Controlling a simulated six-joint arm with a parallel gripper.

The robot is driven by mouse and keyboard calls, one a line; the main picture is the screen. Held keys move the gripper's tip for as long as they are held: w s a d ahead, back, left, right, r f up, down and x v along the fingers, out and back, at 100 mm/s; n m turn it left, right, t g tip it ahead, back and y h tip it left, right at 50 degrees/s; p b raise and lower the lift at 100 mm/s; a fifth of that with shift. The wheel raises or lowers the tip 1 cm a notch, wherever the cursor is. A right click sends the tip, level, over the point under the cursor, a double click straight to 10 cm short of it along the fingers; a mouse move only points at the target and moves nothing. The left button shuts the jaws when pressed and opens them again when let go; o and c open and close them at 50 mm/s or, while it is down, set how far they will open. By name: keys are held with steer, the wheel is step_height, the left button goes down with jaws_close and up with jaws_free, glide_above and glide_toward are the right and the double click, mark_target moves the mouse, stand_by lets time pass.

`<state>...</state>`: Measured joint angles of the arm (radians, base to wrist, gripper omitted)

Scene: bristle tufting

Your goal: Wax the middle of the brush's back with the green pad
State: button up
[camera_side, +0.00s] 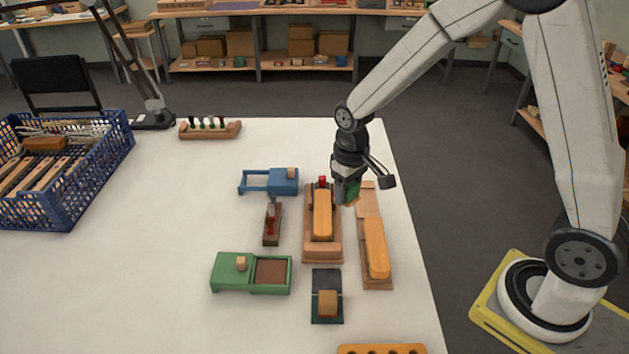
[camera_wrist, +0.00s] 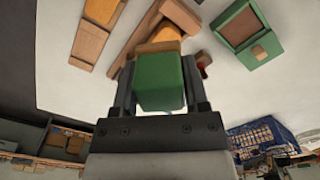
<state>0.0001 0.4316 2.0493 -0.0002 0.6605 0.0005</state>
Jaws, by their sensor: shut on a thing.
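My gripper (camera_side: 346,188) is shut on a green pad (camera_wrist: 160,80). The pad also shows in the side view (camera_side: 352,191), partly hidden by the fingers. An orange-brown brush back (camera_side: 322,216) lies lengthwise in a wooden cradle (camera_side: 322,256) with a red knob at its far end. My gripper is near the cradle's far right corner, by the far end of the brush back. In the wrist view the orange brush back (camera_wrist: 165,36) shows just beyond the pad, partly hidden by it. I cannot tell whether pad and wood touch.
A second orange block (camera_side: 376,248) lies on a board (camera_side: 368,202) to the right. A green box (camera_side: 227,272), a blue stand (camera_side: 284,181), a small clamp (camera_side: 271,225) and a dark block holder (camera_side: 327,280) stand around the cradle. A blue crate (camera_side: 100,165) is far left.

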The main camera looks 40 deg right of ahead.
steer(key=shift+w, duration=0.1)
steer(key=w+d+f+n, duration=0.2)
steer(key=w+d+n, duration=0.2)
steer(key=n, duration=0.9)
steer(key=w+d+f+n, duration=0.3)
steer(key=w+n, duration=0.7)
steer(key=n, duration=0.4)
steer(key=shift+w+d, duration=0.25)
steer(key=shift+d, duration=0.1)
steer(key=shift+f, duration=0.2)
